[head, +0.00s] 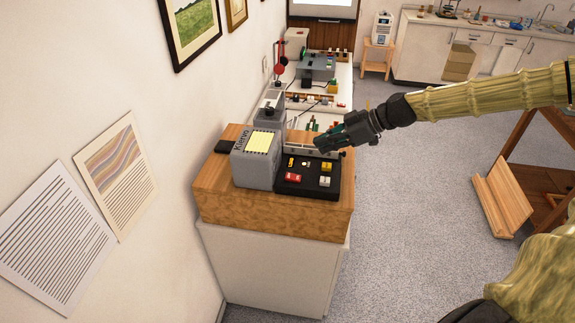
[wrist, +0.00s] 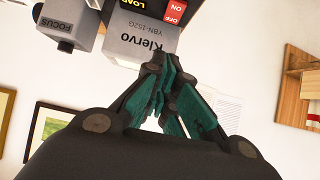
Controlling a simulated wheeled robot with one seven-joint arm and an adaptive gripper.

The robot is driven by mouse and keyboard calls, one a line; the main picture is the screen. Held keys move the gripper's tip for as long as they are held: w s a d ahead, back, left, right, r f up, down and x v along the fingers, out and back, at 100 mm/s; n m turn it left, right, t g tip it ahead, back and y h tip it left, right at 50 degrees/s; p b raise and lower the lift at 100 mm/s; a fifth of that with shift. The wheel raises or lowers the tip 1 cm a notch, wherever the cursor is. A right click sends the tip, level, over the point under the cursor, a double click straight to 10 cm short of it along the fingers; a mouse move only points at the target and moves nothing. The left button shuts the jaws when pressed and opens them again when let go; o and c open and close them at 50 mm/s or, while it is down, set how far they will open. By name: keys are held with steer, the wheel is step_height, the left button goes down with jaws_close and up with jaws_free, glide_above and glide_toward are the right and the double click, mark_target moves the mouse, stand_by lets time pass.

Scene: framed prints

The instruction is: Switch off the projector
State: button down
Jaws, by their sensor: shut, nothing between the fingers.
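The projector appears to be the grey Klervo unit (head: 252,168), with a yellow label on top and a black control panel (head: 308,190) at its right. A red control (head: 292,177) and several pale and yellow ones sit on that panel. In the wrist view, the grey body marked Klervo (wrist: 140,42) is at the top, with a red ON/OFF switch (wrist: 172,12) partly cut off by the frame. My gripper (head: 318,146) is shut and empty, by the panel's far edge.
The unit stands on a wood-topped cabinet (head: 272,221) against the wall. A white bench (head: 335,93) with several devices lies behind it. The grey floor (head: 400,250) between is clear.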

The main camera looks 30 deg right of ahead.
steer(key=shift+f, duration=0.15)
steer(key=b, duration=0.8)
glide_above(293, 175)
steer(key=shift+s+d+f, duration=0.1)
steer(key=shift+d+f, duration=0.1)
steer(key=shift+f, duration=1.2)
steer(key=shift+s+d+f, duration=0.1)
steer(key=shift+d+f, duration=0.05)
steer(key=shift+f, duration=1.25)
steer(key=shift+w+a+f+p, duration=0.15)
steer(key=shift+f+p, duration=0.3)
steer(key=shift+f, duration=0.55)
steer(key=shift+w+a+f+p, duration=0.1)
steer(key=shift+f+p, duration=0.3)
steer(key=shift+f, duration=0.55)
steer(key=shift+f, duration=0.1)
